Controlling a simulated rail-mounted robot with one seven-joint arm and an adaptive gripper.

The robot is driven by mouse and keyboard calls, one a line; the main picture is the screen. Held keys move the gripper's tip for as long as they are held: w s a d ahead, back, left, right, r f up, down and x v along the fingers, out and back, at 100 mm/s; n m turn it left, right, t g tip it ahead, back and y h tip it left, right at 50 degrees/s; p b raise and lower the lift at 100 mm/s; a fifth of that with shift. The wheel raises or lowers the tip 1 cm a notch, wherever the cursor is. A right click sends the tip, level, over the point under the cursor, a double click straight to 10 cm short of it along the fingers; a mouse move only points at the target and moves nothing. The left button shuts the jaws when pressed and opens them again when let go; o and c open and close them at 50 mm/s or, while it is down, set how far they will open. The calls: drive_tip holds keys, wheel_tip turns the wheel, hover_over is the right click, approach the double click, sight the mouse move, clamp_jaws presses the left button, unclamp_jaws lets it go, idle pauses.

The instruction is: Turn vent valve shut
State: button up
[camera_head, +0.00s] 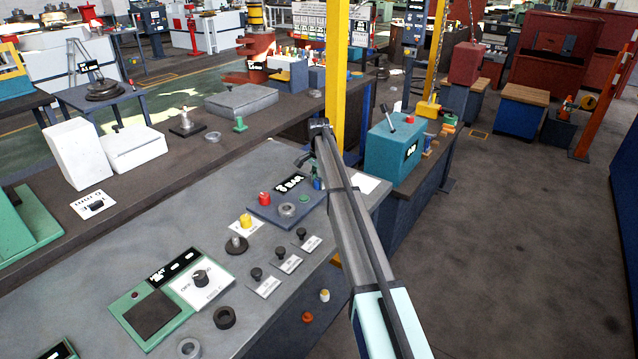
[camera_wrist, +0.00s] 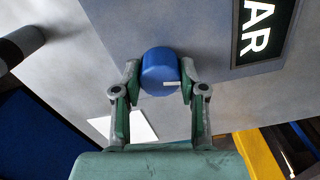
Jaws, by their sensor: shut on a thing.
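The blue round knob (camera_wrist: 160,70), which I take for the vent valve, sits between the fingers of my gripper (camera_wrist: 160,76) in the wrist view. The fingers press on its two sides. A white mark shows on the knob near its lower right edge. In the head view a small blue piece (camera_head: 317,184) shows beside my arm, at the far right end of the blue panel (camera_head: 268,209). My arm hides most of the grip there.
The 8 BAR display (camera_head: 289,184) is close by and also shows in the wrist view (camera_wrist: 262,28). A red knob (camera_head: 265,198), a grey ring (camera_head: 287,210) and a green knob (camera_head: 304,199) are on the panel. A yellow post (camera_head: 336,70) rises just behind.

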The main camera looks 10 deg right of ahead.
sight(319, 180)
drive_tip(key=shift+f+n, duration=0.1)
drive_tip(key=shift+n, duration=1.2)
drive_tip(key=shift+s, duration=0.1)
drive_tip(key=o, duration=1.1)
drive_tip(key=shift+o, duration=0.2)
wheel_tip(319, 180, up, 12)
